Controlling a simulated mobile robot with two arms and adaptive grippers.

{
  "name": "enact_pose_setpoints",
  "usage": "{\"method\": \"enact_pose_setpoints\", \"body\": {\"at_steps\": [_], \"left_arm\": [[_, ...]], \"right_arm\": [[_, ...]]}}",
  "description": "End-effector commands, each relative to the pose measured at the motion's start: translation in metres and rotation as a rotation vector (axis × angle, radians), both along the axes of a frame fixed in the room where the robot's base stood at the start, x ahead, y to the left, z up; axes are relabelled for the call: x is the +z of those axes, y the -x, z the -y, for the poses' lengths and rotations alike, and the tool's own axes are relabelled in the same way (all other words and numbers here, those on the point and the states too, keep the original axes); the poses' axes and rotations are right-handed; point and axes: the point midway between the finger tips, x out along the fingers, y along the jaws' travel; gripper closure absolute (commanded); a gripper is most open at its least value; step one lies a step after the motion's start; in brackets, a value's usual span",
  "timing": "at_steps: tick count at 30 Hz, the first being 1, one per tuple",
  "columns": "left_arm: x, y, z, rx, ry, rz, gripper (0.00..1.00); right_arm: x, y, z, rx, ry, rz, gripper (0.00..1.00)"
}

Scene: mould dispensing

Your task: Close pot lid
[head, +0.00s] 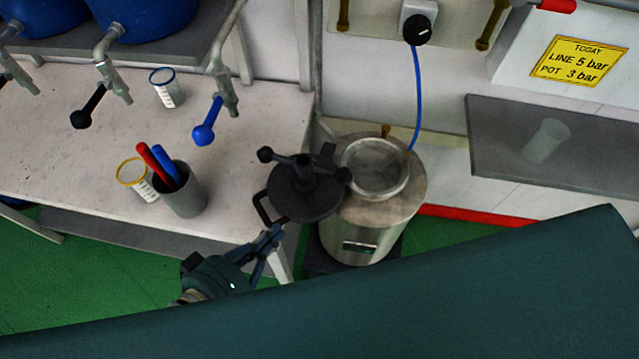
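The steel pot (366,222) stands upright on a dark base just right of the bench. Its round top with a raised rim (375,167) shows uncovered. The black pot lid (302,200) is swung out to the left of the pot, with a knobbed clamp on top and a loop handle (262,208) at its left edge. My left gripper (272,238) is just below the lid, with its fingertips close to the loop handle. I cannot tell whether the fingers touch or grip it. My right gripper is not in view.
The white bench (60,140) holds a grey cup (182,195) with red and blue pens, a yellow-rimmed beaker (133,177) and a blue-rimmed beaker (167,88). A blue hose (417,95) runs down behind the pot. A grey shelf (500,145) is at right.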

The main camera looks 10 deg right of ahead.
Motion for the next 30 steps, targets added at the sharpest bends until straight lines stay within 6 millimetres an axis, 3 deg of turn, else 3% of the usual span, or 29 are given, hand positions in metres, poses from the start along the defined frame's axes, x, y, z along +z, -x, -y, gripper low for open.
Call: {"method": "enact_pose_setpoints", "body": {"at_steps": [4,10,17,30], "left_arm": [[0.030,0.007,0.014,0.084,0.300,-0.033,1.00],[0.053,0.008,0.008,0.184,0.545,-0.078,1.00],[0.056,-0.008,0.017,0.202,0.581,-0.078,1.00],[0.044,-0.071,0.078,0.199,0.579,-0.081,1.00]], "right_arm": [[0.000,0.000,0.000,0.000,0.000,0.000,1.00],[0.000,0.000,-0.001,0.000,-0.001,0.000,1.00],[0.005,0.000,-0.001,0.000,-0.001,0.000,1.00],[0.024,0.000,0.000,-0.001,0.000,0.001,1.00]]}}
